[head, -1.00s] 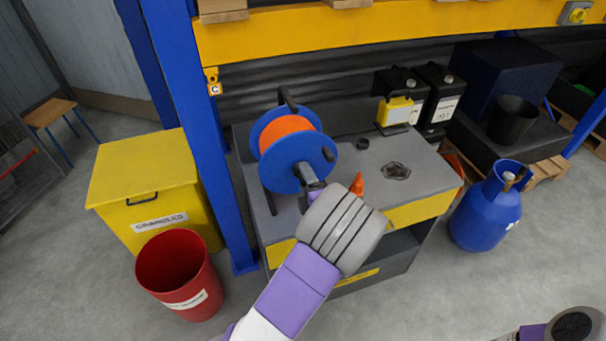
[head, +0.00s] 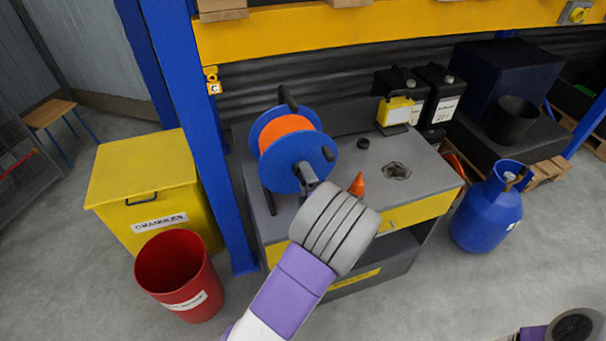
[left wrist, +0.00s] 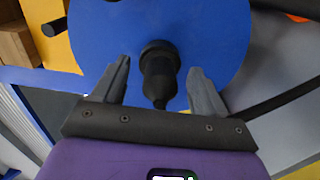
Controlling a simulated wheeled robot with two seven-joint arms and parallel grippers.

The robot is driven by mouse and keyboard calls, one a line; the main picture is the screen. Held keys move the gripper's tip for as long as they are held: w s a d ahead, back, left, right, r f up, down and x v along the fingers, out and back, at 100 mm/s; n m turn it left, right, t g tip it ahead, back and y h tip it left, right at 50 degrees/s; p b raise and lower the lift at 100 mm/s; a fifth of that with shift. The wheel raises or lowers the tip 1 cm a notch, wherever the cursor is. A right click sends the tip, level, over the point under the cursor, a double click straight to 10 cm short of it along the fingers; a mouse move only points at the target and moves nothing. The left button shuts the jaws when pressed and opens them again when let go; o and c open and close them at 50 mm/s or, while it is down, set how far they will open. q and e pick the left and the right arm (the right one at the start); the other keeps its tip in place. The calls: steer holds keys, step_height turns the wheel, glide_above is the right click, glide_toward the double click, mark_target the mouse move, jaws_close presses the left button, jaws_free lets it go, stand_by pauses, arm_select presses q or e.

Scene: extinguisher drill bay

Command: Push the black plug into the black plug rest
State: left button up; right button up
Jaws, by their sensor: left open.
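The black plug (left wrist: 159,78) sits at the middle of the blue reel's face in the left wrist view, its narrow end toward me. A black round collar (left wrist: 157,48), which looks like the black plug rest, surrounds its far end. How deep the plug sits in it I cannot tell. My left gripper (left wrist: 159,68) is open, with one finger on each side of the plug and visible gaps between. In the head view my left wrist hides most of the fingers and plug in front of the cable reel (head: 285,133). My right gripper is out of view.
The reel stands on a grey bench (head: 430,172) with an orange nozzle-like piece (head: 357,184), a black ring (head: 363,143) and a yellow-black unit (head: 395,110). A black crank knob (left wrist: 55,27) sticks out of the reel. A blue post (head: 215,150) stands left of the bench.

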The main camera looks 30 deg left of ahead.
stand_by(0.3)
arm_select(q)
jaws_close()
steer(key=b+v, duration=0.1)
steer(key=v, duration=0.5)
stand_by(1.3)
steer(key=shift+w, duration=0.1)
